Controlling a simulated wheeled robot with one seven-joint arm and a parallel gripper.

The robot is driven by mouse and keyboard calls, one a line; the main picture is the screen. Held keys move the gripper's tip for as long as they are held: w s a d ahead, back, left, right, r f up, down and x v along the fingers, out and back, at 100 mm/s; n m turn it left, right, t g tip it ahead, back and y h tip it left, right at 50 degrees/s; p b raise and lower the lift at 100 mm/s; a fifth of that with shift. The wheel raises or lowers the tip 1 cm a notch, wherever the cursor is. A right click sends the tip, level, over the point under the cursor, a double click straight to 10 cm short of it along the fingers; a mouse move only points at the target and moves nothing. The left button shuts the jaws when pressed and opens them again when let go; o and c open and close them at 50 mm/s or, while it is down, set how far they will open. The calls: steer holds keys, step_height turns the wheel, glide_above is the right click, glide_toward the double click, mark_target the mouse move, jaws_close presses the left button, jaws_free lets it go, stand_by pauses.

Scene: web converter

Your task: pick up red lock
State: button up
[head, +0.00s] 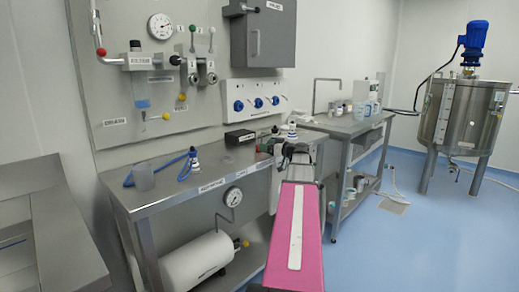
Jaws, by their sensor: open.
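I cannot make out a red lock for sure. My gripper (284,152) is a small dark shape at the far end of my pink arm. It is open, over the right end of the steel workbench (205,180), close to a small white and dark bottle (292,132). The gripper and arm hide part of the bench's right end, and small dark items around it are too small to tell apart. I see nothing held in the jaws.
A wall panel with gauge and valves (155,80) rises behind. A second table (350,124) stands right; blue floor is open beyond.

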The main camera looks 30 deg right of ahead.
steer(key=x, duration=0.3)
steer(key=shift+w+a, duration=0.15)
steer(key=c, duration=1)
steer(key=shift+r, duration=0.1)
steer(key=v, duration=1.8)
